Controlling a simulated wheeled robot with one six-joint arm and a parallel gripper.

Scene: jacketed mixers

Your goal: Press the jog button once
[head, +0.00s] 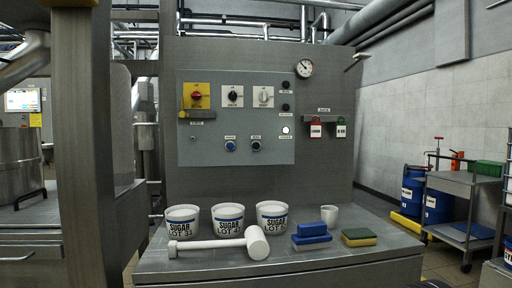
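A grey control panel (213,153) stands upright behind the steel table. Low on it are a blue round button (230,146) and a black round button (256,146), side by side, each under a small label. The labels are too small to read, so I cannot tell for certain which is the jog button. Above them are a yellow switch with a red knob (196,96), a black-knobbed selector (232,96) and a grey-knobbed selector (263,97). A white lit lamp (285,130) sits at the right below two dark round fittings. My gripper is not in view.
On the table (300,260) stand three white sugar tubs (228,220), with a white mallet (257,243) lying before them. Blue blocks (312,238), a green-yellow sponge (358,237) and a white cup (329,214) are right.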

